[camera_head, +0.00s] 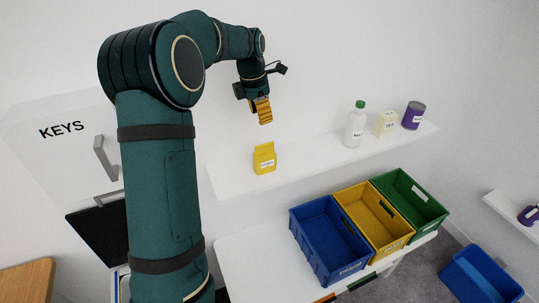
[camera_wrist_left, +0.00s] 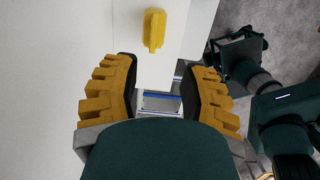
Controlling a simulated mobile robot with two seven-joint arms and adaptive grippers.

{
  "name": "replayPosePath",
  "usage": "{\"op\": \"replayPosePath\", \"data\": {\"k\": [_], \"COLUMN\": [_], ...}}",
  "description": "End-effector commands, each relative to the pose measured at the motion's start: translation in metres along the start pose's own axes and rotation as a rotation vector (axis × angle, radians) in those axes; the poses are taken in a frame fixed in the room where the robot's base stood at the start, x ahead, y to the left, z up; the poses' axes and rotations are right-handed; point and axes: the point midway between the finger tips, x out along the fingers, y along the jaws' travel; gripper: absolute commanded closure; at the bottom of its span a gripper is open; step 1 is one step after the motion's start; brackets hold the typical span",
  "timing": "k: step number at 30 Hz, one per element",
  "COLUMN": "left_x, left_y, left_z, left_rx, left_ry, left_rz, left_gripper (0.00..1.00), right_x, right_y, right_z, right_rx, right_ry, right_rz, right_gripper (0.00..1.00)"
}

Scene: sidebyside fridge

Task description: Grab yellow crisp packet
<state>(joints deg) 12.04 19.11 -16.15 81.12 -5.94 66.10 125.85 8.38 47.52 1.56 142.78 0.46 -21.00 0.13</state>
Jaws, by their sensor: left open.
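A white bottle with green cap (camera_head: 355,125), a cream carton (camera_head: 386,123) and a purple can (camera_head: 413,115) stand farther right on the shelf. Blue (camera_head: 328,239), yellow (camera_head: 373,217) and green (camera_head: 409,197) crates sit below. A KEYS cabinet (camera_head: 62,150) is at left.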

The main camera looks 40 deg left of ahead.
Motion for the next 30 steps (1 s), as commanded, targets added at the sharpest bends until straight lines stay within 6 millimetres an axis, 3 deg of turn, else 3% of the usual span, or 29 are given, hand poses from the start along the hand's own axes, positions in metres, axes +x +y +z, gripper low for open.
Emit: {"op": "replayPosePath", "data": {"k": [4, 15, 25, 30], "left_x": [0.004, 0.068, 0.088, 0.112], "left_y": [0.002, 0.003, 0.005, 0.010], "left_z": [-0.004, -0.004, -0.005, -0.009], "left_rx": [-0.039, -0.037, -0.037, -0.037], "left_ry": [0.006, 0.006, 0.005, 0.006], "left_rz": [-0.001, -0.001, -0.001, -0.002], "left_gripper": [0.56, 0.56, 0.56, 0.56], "right_x": [0.001, 0.007, 0.008, 0.008], "right_y": [0.000, 0.003, 0.003, 0.003], "right_z": [0.000, 0.001, 0.001, 0.001], "right_rx": [0.001, 0.001, 0.001, 0.000], "right_ry": [0.001, 0.001, 0.001, 0.001], "right_rz": [0.000, 0.002, 0.002, 0.002], "right_gripper": [1.00, 1.00, 1.00, 1.00]}}
